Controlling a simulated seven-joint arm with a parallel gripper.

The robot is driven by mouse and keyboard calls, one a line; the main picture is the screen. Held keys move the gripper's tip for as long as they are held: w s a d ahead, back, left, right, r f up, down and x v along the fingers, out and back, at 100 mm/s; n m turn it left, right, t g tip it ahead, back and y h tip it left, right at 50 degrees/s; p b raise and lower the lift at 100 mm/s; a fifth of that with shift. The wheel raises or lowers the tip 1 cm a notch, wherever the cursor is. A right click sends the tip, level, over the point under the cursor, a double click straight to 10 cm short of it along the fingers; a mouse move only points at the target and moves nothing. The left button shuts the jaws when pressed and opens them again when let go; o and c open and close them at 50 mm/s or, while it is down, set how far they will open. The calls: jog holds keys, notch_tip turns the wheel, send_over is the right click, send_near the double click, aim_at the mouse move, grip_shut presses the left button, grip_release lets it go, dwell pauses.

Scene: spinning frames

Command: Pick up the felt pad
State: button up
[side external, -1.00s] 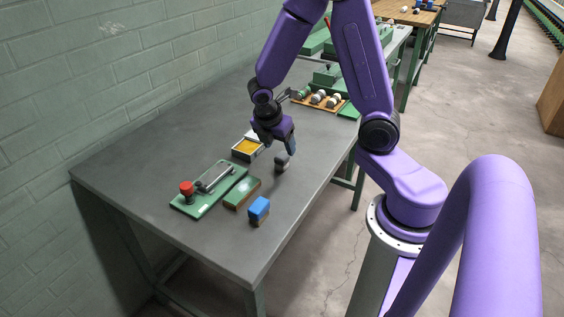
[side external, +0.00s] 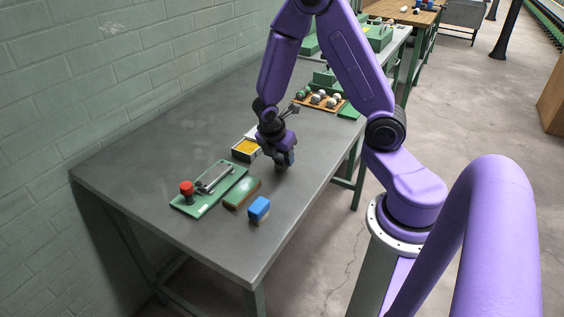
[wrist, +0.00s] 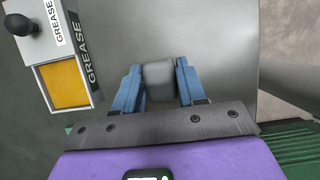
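A grey block with rounded edges, which I take to be the felt pad (wrist: 159,78), sits on the grey bench between my fingers. In the wrist view my gripper (wrist: 158,72) has one blue finger on each side of it, with a narrow gap showing on both sides. The gripper appears open around the pad. In the side view my gripper (side external: 284,162) is low over the bench, pointing down, and hides most of the pad.
A grease tin (side external: 246,149) with a yellow inside stands close left of my gripper. A green-topped block (side external: 241,193), a blue-topped block (side external: 259,208) and a green plate with a red knob (side external: 207,189) lie nearer the front. A tray of rounded pieces (side external: 319,102) is behind.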

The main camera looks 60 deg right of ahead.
jog(key=shift+r, duration=0.1)
jog(key=shift+c, duration=0.4)
jog(key=shift+r, duration=0.5)
notch_tip(320, 180, up, 2)
jog(key=shift+r, duration=0.1)
jog(key=s+a+r, duration=0.4)
jog(key=s+r, duration=0.5)
jog(key=s, duration=0.4)
jog(key=shift+s+r, duration=0.2)
jog(key=shift+r, duration=0.1)
jog(key=shift+a, duration=0.1)
